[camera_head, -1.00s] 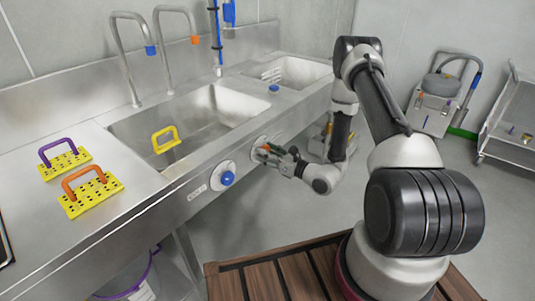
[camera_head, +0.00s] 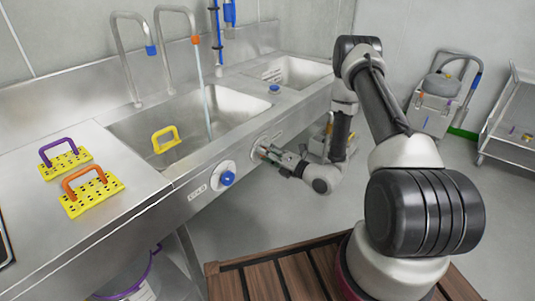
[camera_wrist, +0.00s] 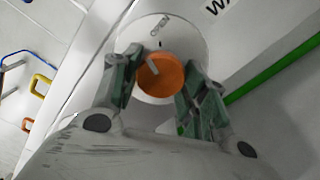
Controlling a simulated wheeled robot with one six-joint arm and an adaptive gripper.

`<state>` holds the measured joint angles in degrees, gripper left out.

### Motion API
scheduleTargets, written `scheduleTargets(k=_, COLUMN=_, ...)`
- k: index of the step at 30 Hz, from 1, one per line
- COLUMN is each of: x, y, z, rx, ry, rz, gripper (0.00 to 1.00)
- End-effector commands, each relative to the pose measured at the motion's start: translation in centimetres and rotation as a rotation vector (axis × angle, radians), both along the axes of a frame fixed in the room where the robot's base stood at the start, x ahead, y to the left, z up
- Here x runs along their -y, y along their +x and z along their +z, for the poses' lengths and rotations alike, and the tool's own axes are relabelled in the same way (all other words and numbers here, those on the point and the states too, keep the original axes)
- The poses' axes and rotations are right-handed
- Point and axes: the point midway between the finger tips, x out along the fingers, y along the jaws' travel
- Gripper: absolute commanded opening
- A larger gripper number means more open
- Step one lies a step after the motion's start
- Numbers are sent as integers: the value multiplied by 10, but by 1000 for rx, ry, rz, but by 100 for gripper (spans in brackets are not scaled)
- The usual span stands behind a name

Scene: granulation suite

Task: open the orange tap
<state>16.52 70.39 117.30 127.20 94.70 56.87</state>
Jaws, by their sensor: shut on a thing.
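The orange tap knob (camera_wrist: 160,75) sits on a round white plate (camera_wrist: 160,35) on the sink's front panel, seen in the wrist view. My gripper (camera_wrist: 160,82) is shut on it, with a finger on each side. In the head view my gripper (camera_head: 268,152) is at the front panel and mostly hides the knob. Water runs from the orange-tipped spout (camera_head: 195,40) down into the large basin (camera_head: 228,100).
A blue knob (camera_head: 228,178) is on the same panel to the left. A blue-tipped spout (camera_head: 150,50) stands beside the orange one. Yellow perforated holders with purple (camera_head: 58,145) and orange (camera_head: 85,175) handles lie on the left counter.

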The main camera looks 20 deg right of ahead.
Motion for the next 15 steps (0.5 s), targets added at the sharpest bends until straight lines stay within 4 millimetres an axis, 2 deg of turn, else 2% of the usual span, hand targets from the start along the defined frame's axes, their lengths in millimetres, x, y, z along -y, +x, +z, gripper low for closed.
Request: scheduleTargets(k=15, x=0, y=0, z=0, rx=-229, ry=311, rz=-2, gripper=20)
